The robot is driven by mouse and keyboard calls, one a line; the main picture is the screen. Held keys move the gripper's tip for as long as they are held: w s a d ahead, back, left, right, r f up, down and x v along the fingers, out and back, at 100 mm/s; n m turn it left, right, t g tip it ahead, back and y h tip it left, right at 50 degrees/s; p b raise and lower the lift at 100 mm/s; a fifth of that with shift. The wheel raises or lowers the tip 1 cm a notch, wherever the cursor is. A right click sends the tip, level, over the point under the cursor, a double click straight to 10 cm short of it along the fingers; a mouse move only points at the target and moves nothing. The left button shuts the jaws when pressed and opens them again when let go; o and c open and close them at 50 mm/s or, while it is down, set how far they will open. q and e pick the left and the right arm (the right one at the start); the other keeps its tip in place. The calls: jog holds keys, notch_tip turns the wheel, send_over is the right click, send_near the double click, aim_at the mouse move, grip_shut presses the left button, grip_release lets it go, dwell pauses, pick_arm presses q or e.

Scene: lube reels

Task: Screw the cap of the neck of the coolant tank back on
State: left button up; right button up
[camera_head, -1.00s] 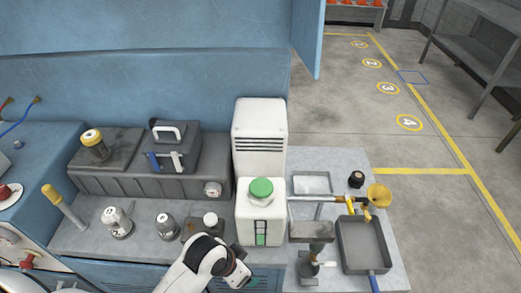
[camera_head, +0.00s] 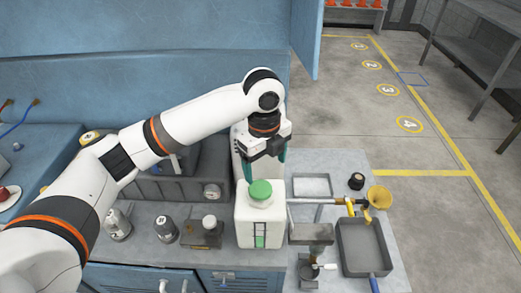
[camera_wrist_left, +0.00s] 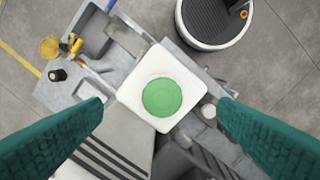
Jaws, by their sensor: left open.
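The white coolant tank (camera_head: 247,226) stands on the bench with a green level strip on its front. Its round green cap (camera_head: 260,189) sits on top, over the neck; I cannot tell how tightly it is seated. My left gripper (camera_head: 266,168) is open and points down just above and behind the cap, with nothing between its green fingers. In the left wrist view the cap (camera_wrist_left: 162,97) lies between the two fingers, below them and apart from both, on the tank's square top (camera_wrist_left: 162,57). My right gripper is not in view.
A taller white vented box stands behind the tank, partly hidden by my gripper. To the right are a yellow funnel (camera_head: 380,196), a small black cap (camera_head: 356,181) and a grey tray (camera_head: 350,258). Metal canisters (camera_head: 166,228) stand left of the tank.

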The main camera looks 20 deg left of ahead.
aim_at(260, 188)
pick_arm(q)
jog(key=f, duration=0.3)
jog(key=a+f+p, duration=0.1)
jog(key=f, duration=0.1)
jog(key=w+f+p, duration=0.1)
jog(key=f, duration=0.2)
jog(key=shift+a+f, duration=0.25)
jog(key=shift+f, duration=0.55)
